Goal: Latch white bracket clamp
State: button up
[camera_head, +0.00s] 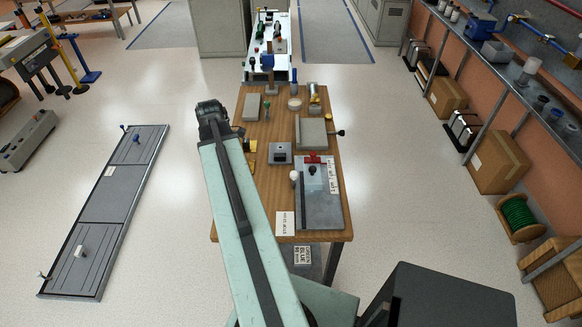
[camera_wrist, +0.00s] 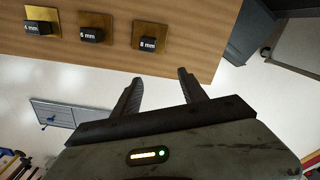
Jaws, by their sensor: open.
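My gripper (camera_wrist: 158,84) is open and empty in the wrist view, over the floor beside the wooden table's edge. In the head view my arm reaches along the table's left side, and its dark end (camera_head: 211,116) is beside the table's left edge; the fingertips cannot be made out there. A grey plate fixture (camera_head: 319,208) lies on the near right of the table. It carries a small white rounded part (camera_head: 294,176) at its left edge and a red part (camera_head: 312,159) at its far edge. I cannot tell for sure which part is the white bracket clamp, or its latch state.
The wooden table (camera_head: 262,208) also holds a grey block (camera_head: 312,133) and a small grey box (camera_head: 280,153). Brass plates marked 4 mm (camera_wrist: 41,20), 6 mm (camera_wrist: 95,27) and 8 mm (camera_wrist: 150,30) lie near its edge.

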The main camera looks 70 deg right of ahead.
jog(key=s+d+r+n, duration=0.1)
jog(key=s+d+n, duration=0.2)
jog(key=s+d, duration=0.85)
jog(key=n, duration=0.2)
send_over(294, 173)
jog(key=shift+s+r+p, duration=0.1)
jog(key=shift+r+p, duration=0.1)
jog(key=shift+p, duration=0.25)
notch_tip(294, 173, down, 8)
jog(key=b, duration=0.8)
jog(key=shift+r, duration=0.1)
jog(key=shift+m, duration=0.3)
grip_shut()
